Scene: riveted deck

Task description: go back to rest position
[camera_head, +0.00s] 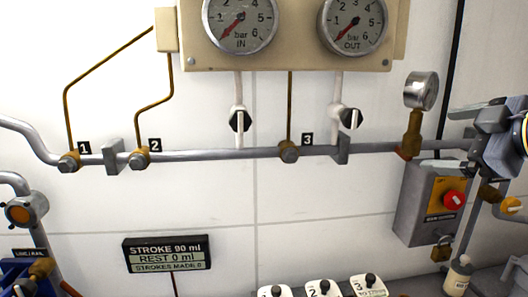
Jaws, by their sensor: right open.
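My right gripper (472,128) is at the right edge, in front of the wall and above the grey switch box. Its jaws are open and I see nothing between them. Part of its arm is cut off by the picture's edge. My left gripper is not in view.
A grey pipe (215,154) with valves 1, 2 and 3 crosses the wall below two gauges (240,22) (353,22). A small gauge (421,90) and a grey box with a red knob (428,205) are close to my right gripper. A stroke display (167,253) is lower left.

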